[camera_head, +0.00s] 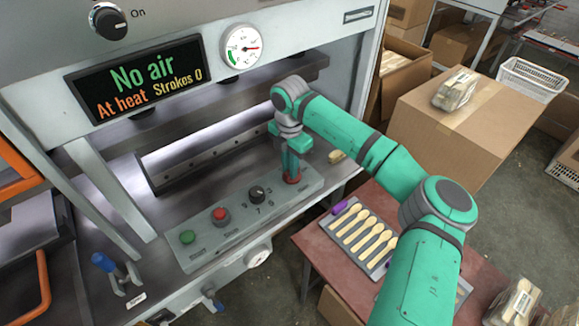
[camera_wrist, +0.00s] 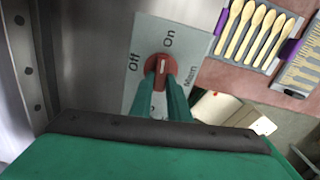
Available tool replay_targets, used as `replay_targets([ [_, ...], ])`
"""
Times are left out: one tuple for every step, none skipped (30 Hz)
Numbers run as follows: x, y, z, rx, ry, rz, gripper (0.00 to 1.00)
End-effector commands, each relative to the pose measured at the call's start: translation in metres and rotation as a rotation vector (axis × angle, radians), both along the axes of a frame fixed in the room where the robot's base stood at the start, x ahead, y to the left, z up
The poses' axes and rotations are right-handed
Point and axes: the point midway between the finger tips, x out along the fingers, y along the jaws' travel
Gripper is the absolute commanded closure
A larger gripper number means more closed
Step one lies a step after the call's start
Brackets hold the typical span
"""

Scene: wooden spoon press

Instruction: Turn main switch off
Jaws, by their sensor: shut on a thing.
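The main switch is a red rotary knob (camera_wrist: 162,65) on a grey plate, with "Off", "On" and "Main" printed around it in the wrist view. Its white mark stands about upright in that picture, nearer "On" than "Off". My gripper (camera_wrist: 161,84) is shut on the knob, its two green fingers at the knob's near side. In the head view my gripper (camera_head: 292,163) points down onto the right end of the control panel (camera_head: 243,218). The knob (camera_head: 292,180) is mostly hidden there by the fingers.
A black dial (camera_head: 257,193), a red button (camera_head: 220,215) and a green button (camera_head: 187,237) share the panel. The display (camera_head: 134,77) reads "No air", "At heat", "Strokes 0". A tray of wooden spoons (camera_head: 362,238) lies on a reddish table at right. A blue-handled lever (camera_head: 104,263) stands at left.

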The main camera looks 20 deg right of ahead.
Motion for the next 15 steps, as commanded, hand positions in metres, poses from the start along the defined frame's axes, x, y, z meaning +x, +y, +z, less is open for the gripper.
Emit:
replay_targets([
  [-0.0004,0.0005,0.0004,0.0,0.0,0.033,1.0],
  [-0.0005,0.0005,0.0005,0.0,0.0,0.055,1.0],
  [-0.0009,0.0,0.0009,0.0,0.0,0.086,1.0],
  [-0.0012,-0.0005,0.001,0.0,0.0,0.111,1.0],
  [-0.0015,-0.0008,0.0009,-0.001,0.001,0.136,1.0],
  [-0.0018,-0.0011,0.0006,0.0,0.0,0.172,1.0],
  [-0.0019,-0.0011,0.0007,0.0,0.0,0.2,1.0],
  [-0.0022,-0.0011,0.0008,0.001,0.001,0.228,1.0],
  [-0.0026,-0.0015,0.0009,0.0,0.001,0.267,1.0],
  [-0.0028,-0.0018,0.0008,0.0,0.001,0.295,1.0],
  [-0.0029,-0.0018,0.0007,0.0,0.001,0.324,1.0],
  [-0.0031,-0.0017,0.0007,0.001,0.001,0.363,1.0],
  [-0.0033,-0.0017,0.0007,0.001,0.001,0.391,1.0],
  [-0.0036,-0.002,0.0008,0.0,0.002,0.42,1.0],
  [-0.0036,-0.0021,0.0008,0.0,0.002,0.459,1.0],
])
